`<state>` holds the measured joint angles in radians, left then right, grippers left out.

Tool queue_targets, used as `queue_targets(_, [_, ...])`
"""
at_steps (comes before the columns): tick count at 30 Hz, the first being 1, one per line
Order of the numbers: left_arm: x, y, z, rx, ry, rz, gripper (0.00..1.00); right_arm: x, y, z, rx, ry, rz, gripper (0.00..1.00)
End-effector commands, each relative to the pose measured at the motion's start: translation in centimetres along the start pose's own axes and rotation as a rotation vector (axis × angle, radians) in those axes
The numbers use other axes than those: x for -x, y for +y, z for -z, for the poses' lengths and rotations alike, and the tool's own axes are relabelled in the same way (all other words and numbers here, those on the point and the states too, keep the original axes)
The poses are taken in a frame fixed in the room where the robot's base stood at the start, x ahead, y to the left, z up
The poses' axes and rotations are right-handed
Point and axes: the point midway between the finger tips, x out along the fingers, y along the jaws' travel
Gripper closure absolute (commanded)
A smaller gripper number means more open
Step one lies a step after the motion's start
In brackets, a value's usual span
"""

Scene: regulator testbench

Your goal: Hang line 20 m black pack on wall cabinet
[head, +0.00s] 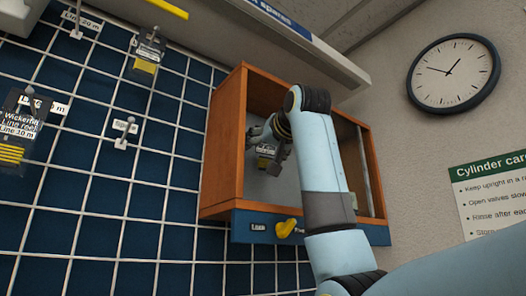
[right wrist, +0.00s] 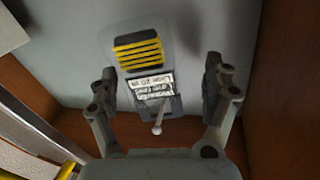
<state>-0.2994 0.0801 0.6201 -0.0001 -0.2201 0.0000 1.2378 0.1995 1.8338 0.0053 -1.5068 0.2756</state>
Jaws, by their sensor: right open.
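The wall cabinet (head: 222,150) is an open wooden box with a blue lower strip. A pack with a yellow-and-black striped block and a white label is inside it against the grey back panel, seen in the head view (head: 264,163) and the right wrist view (right wrist: 139,51). Its label is too small to read surely. A ball-ended peg (right wrist: 158,128) sticks out at the pack's label end. My right gripper (head: 267,146) is inside the cabinet, open, with its fingers (right wrist: 159,88) on either side of the pack, apart from it. My left gripper is out of view.
A blue wall grid (head: 80,190) at left carries a pack labelled Line 10 m (head: 22,130), another pack (head: 147,55) and an empty labelled peg (head: 124,133). A yellow item (head: 286,228) is at the cabinet's lower strip. A shelf edge (head: 300,40) runs above.

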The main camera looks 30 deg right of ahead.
Motion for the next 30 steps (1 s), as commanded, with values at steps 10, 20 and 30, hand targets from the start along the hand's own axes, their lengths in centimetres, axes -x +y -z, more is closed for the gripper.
queue_targets(10, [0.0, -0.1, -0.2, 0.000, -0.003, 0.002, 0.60, 2.4, 0.0, 0.1, 0.000, 0.004, 0.001, 0.17])
queue_targets(20, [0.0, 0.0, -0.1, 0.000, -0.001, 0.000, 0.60, 9.5, 0.0, 0.0, 0.000, 0.004, 0.001, 0.17])
queue_targets(30, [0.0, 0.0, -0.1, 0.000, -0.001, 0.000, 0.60, 12.0, 0.0, -0.1, 0.000, -0.001, 0.000, 0.17])
